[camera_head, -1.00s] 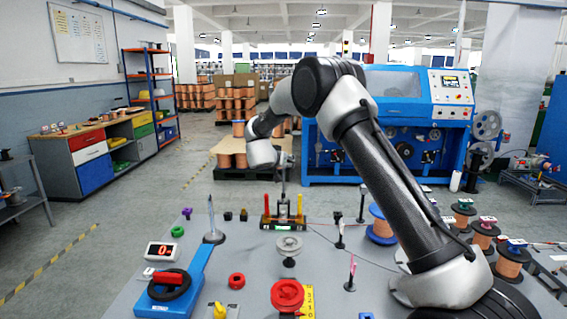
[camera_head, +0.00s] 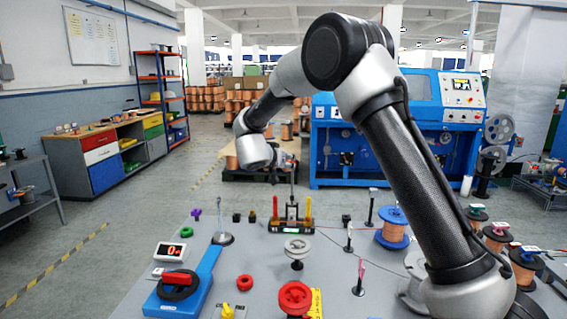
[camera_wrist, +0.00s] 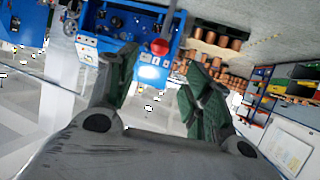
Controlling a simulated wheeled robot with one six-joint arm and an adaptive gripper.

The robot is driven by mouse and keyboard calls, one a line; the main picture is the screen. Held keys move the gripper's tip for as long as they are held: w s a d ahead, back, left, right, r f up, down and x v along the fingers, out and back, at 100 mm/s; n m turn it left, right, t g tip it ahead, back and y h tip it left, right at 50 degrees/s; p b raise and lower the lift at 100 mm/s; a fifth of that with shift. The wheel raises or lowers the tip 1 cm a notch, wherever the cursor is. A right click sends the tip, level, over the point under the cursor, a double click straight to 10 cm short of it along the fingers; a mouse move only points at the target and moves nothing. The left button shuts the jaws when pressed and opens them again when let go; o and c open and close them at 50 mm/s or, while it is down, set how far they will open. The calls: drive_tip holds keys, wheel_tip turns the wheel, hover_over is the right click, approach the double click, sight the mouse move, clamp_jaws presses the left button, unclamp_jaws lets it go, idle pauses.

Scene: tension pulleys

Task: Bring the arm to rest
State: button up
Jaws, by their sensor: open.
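My arm reaches up from the lower right in the head view, bends at a high elbow and drops to the wrist left of centre. My gripper (camera_wrist: 160,85) is open and empty in the wrist view, with two dark green fingers apart. In the head view my gripper (camera_head: 285,166) is small and partly hard to make out, above the far edge of the grey bench (camera_head: 130,300). The wrist view is upside down. A red ball (camera_wrist: 160,46) shows between the fingers, in front of the blue machine (camera_wrist: 150,68); its distance is unclear.
On the bench are a stand with red and yellow posts (camera_head: 290,222), a grey pulley (camera_head: 297,247), a red pulley (camera_head: 295,296), a blue tool with a readout (camera_head: 190,285) and copper spools (camera_head: 393,232). Air above the bench's left side is clear.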

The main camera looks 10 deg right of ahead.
drive_tip(key=a+f+n+y, duration=0.2)
drive_tip(key=a+f+y, duration=0.3)
drive_tip(key=a+y, duration=0.25)
drive_tip(key=s+r+n+g+y, duration=0.2)
drive_tip(key=s+n+g+y, duration=0.25)
drive_tip(key=s, duration=0.85)
drive_tip(key=s+d+r+g+h, duration=0.1)
drive_tip(key=s+d+r, duration=0.1)
drive_tip(key=s+d, duration=0.7)
drive_tip(key=s+d+r+h, duration=0.2)
drive_tip(key=s+d, duration=0.7)
drive_tip(key=s, duration=0.6)
drive_tip(key=s+d+r+g+h, duration=0.1)
drive_tip(key=s+d+r, duration=0.3)
drive_tip(key=s+d, duration=0.4)
drive_tip(key=shift+s+d+r+m+g+h, duration=0.2)
drive_tip(key=shift+s+d+m+g+h, duration=0.25)
drive_tip(key=shift+s, duration=1.9)
